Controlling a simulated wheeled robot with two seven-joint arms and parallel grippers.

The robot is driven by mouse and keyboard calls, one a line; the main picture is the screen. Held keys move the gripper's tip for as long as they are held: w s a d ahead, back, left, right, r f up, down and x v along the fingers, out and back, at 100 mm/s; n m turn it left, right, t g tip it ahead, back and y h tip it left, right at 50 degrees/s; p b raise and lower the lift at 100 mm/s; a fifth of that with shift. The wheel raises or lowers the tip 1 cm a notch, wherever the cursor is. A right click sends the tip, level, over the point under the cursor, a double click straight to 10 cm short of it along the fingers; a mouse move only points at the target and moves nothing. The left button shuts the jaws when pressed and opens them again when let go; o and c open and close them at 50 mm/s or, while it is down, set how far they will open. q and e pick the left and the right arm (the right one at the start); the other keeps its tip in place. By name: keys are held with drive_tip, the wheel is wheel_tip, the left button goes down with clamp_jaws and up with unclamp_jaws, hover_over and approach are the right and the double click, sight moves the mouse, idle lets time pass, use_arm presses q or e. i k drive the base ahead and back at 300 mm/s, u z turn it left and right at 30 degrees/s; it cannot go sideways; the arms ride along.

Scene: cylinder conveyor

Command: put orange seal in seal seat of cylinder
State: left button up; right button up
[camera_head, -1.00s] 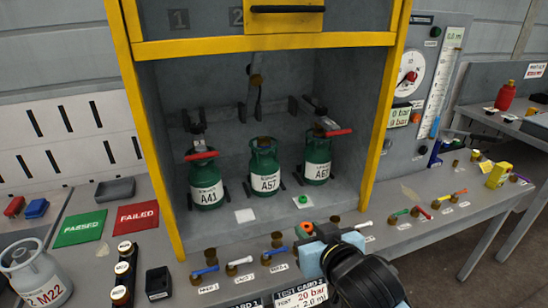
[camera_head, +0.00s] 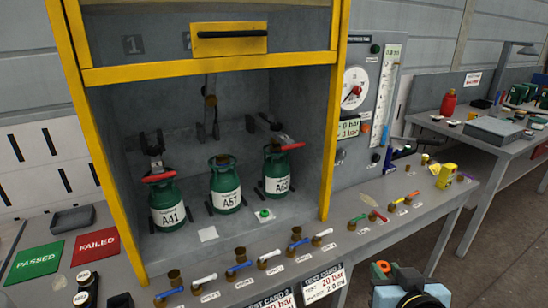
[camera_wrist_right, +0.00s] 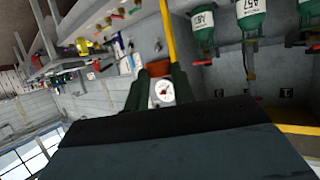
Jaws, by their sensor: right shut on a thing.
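My right gripper (camera_head: 384,269) is at the bottom right of the head view, in front of the bench edge. It is shut on the orange seal (camera_head: 381,266), a small ring at its tip. Three green cylinders stand in the yellow-framed cabinet: A41 (camera_head: 168,212), A57 (camera_head: 226,190) and one at right (camera_head: 277,182) whose label is hard to read. A41 and the right one have red-handled fittings at their tops; A57 has none. Their seal seats are too small to make out.
A green ring (camera_head: 264,215) lies on the cabinet floor before the cylinders. Several brass fittings with coloured handles, such as a blue one (camera_head: 239,266), line the bench front. A gauge panel (camera_head: 362,100) stands right of the cabinet. The yellow frame post (camera_head: 328,130) bounds the opening.

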sight(221, 159)
drive_tip(key=z, duration=0.15)
drive_tip(key=i, duration=1)
drive_tip(key=u, duration=1)
